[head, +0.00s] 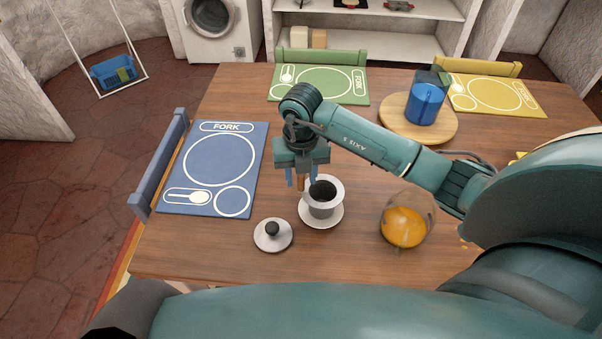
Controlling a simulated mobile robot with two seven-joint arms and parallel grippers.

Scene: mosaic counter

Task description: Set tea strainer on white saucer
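The tea strainer (323,209) is a small grey cup shape with a wide white rim and a dark inside. It appears upright on the white saucer (333,222), near the front middle of the table. A short brown piece, seemingly its handle, shows at its upper left. My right gripper (301,181) points down there, its two blue fingers on either side of the brown piece. The fingers look apart, with gaps between them and the piece. The gripper hides part of the handle. My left gripper is not in view.
A white lid with a dark knob (272,235) lies left of the saucer. A glass vessel with orange contents (405,227) stands to the right. A blue cup (425,103) stands on a round wooden board (389,124). A blue placemat (193,177) lies left.

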